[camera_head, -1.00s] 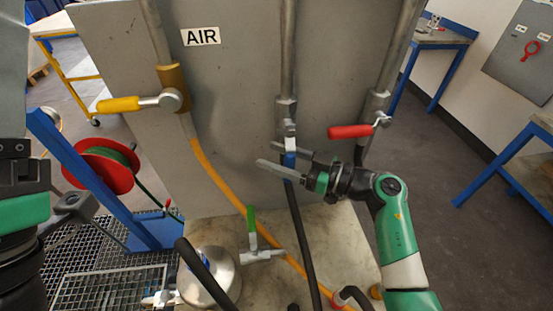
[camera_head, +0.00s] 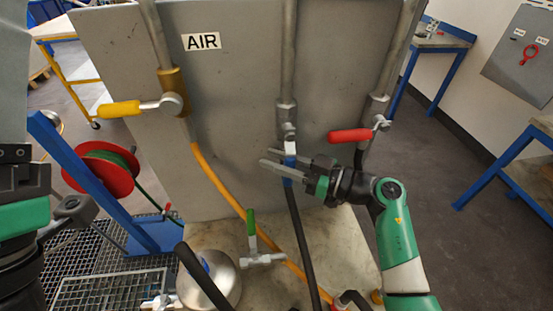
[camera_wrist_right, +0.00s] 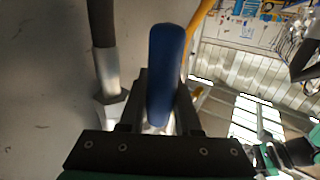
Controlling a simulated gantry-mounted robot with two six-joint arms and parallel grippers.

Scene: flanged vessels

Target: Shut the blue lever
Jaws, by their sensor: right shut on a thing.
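The blue lever (camera_head: 289,162) hangs down from a valve (camera_head: 286,131) on the middle pipe, in front of the grey panel. My right gripper (camera_head: 270,157) reaches in from the right, with one finger on each side of the lever. It is shut on the lever's handle.
A yellow lever (camera_head: 120,109) is on the left pipe and a red lever (camera_head: 349,135) on the right pipe, close to my right wrist. Below are a green-handled valve (camera_head: 252,225), a steel vessel (camera_head: 211,278) and hoses. A red hose reel (camera_head: 101,170) stands left.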

